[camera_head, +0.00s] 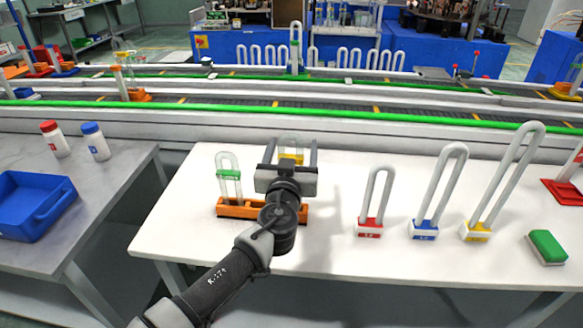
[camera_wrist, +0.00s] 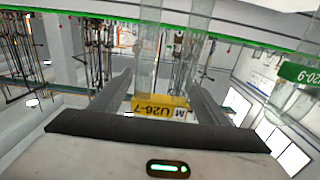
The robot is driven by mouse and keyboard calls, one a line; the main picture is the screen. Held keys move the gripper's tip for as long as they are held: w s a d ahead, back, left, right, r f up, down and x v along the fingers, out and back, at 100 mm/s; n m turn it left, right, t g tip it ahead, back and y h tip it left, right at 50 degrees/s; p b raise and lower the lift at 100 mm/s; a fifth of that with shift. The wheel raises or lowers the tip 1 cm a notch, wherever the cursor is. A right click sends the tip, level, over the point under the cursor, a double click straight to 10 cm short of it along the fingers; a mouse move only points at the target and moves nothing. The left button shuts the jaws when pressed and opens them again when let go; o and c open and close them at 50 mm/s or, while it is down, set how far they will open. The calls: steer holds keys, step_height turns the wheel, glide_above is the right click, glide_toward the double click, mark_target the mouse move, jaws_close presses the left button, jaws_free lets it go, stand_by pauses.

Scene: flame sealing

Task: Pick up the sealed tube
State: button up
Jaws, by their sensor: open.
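An orange rack (camera_head: 235,210) on the white table holds two upright clear U-shaped tubes. The left tube (camera_head: 228,165) has a green label. The other tube (camera_head: 292,138) has a yellow label and is partly hidden behind my gripper. My gripper (camera_head: 291,150) is open, with one finger on each side of the yellow-labelled tube. In the wrist view, that tube's label (camera_wrist: 160,108) reads U26-7 and lies between my open fingers (camera_wrist: 157,78); contact cannot be told. The green-labelled tube (camera_wrist: 300,75) is at the right there. I cannot tell which tube is sealed.
U-shaped tubes stand on a red base (camera_head: 368,228), a blue base (camera_head: 423,230) and a yellow base (camera_head: 476,232) to the right. A green-topped block (camera_head: 547,245) lies near them. A blue tray (camera_head: 33,205) and two bottles stand on the left bench. A conveyor runs behind.

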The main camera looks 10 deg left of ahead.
steer(key=shift+s, duration=0.1)
steer(key=c, duration=1.2)
